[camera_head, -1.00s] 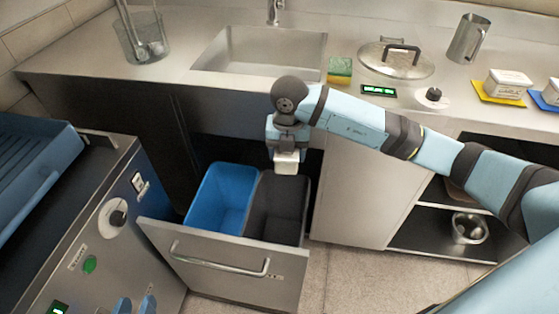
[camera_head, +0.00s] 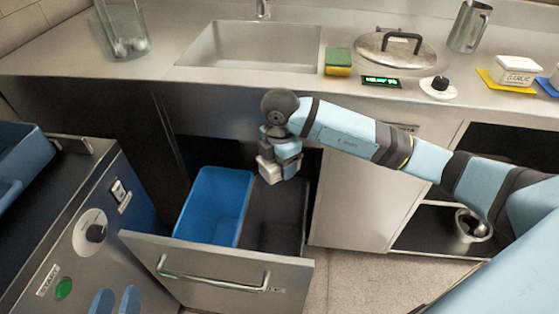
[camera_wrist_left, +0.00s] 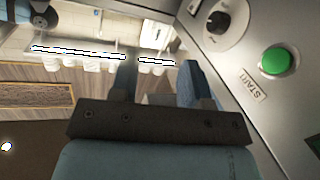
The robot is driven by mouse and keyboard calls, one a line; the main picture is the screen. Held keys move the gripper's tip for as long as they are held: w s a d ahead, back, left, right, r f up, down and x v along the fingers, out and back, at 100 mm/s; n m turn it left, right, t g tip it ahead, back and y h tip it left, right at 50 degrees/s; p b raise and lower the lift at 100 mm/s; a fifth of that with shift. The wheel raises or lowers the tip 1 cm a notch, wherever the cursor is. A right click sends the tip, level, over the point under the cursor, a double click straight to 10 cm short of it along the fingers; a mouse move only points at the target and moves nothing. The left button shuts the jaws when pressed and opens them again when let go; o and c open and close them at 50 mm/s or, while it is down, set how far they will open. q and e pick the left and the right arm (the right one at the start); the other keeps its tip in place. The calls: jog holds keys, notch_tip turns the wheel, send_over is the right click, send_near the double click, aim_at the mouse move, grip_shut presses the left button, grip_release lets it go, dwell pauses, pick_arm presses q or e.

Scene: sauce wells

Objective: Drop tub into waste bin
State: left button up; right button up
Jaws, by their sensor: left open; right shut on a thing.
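A white tub (camera_head: 269,170) is in my right gripper (camera_head: 279,168), which points down and is shut on it. The tub is tilted, above the pulled-out drawer, over the rear of the dark bin (camera_head: 278,212) and near its border with the blue bin (camera_head: 215,205). The bins stand side by side in the drawer; no label on either can be read. My left gripper (camera_head: 117,302) shows only its blue fingertips at the bottom left, in front of the steel machine. In the left wrist view it is open and empty (camera_wrist_left: 158,78).
The drawer front (camera_head: 218,275) has a bar handle. The steel machine (camera_head: 90,215) with knob and green button stands left of it. A tub (camera_head: 515,72) labelled garlic sits on a yellow mat (camera_head: 489,79) on the counter. A lidded pan (camera_head: 395,52) and sponge (camera_head: 338,62) are behind.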

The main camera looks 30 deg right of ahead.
notch_tip(320, 180, down, 4)
jog(key=b, duration=0.2)
jog(key=shift+r+b, duration=0.25)
jog(key=shift+b, duration=0.1)
pick_arm(q)
jog(key=r, duration=0.1)
jog(key=d+r+t+h, duration=0.1)
jog(key=r, duration=0.1)
jog(key=d+r+t+h, duration=0.1)
jog(key=shift+s+r+b, duration=0.1)
jog(key=shift+r+b, duration=0.15)
jog(key=shift+b, duration=0.15)
pick_arm(e)
jog(key=shift+f, duration=0.45)
jog(key=o, duration=1.2)
